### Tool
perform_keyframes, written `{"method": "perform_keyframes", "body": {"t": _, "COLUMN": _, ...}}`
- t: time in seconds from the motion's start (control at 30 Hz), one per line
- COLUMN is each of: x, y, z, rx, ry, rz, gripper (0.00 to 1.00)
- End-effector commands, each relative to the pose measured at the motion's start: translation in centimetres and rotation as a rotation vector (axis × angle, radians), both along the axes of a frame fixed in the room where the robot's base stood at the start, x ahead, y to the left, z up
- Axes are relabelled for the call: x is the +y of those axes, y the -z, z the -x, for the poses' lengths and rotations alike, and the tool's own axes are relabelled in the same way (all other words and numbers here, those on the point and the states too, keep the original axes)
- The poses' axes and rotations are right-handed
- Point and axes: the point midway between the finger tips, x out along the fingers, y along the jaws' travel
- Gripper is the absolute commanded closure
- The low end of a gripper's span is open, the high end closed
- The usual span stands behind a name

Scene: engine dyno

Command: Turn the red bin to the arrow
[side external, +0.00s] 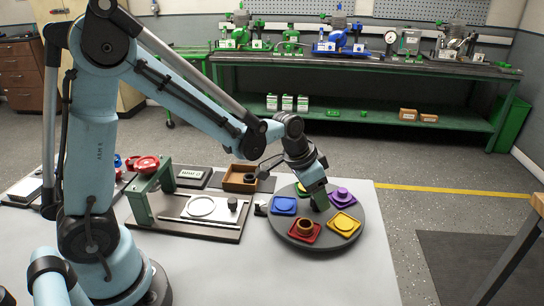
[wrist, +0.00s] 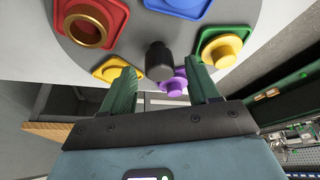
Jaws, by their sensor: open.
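A round dark grey turntable (side external: 281,228) sits at the table's right end. It carries coloured bins. The red bin (side external: 303,238), with a brass ring in it, is at the front; it is upper left in the wrist view (wrist: 75,36). Blue (side external: 284,205), purple (side external: 342,194) and yellow (side external: 345,223) bins also show, and a green bin (wrist: 205,36) shows in the wrist view. A black knob (wrist: 158,52) stands at the turntable's centre. My gripper (wrist: 161,68) is open, pointing down, its green fingertips on either side of the knob. I cannot tell whether they touch it. I cannot make out the arrow.
A fixture plate with a green frame (side external: 140,200) and a wooden box (side external: 240,178) stand left of the turntable. A small black piece (side external: 260,209) sits close to its left edge. The table front (side external: 330,285) is clear.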

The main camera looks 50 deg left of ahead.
Motion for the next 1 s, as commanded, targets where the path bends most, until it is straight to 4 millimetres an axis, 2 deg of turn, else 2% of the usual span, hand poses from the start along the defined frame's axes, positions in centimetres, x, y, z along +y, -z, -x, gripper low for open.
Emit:
{"method": "perform_keyframes", "body": {"t": 0.3, "x": -0.03, "y": 0.18, "z": -0.06, "rx": 0.0, "ry": 0.0, "rz": 0.0, "gripper": 0.4}}
{"method": "perform_keyframes", "body": {"t": 0.37, "x": -0.03, "y": 0.18, "z": -0.06, "rx": 0.0, "ry": 0.0, "rz": 0.0, "gripper": 0.48}}
{"method": "perform_keyframes", "body": {"t": 0.7, "x": -0.03, "y": 0.16, "z": -0.06, "rx": 0.0, "ry": 0.0, "rz": 0.0, "gripper": 1.0}}
{"method": "perform_keyframes", "body": {"t": 1.0, "x": -0.03, "y": 0.15, "z": -0.06, "rx": 0.0, "ry": 0.004, "rz": 0.001, "gripper": 1.0}}
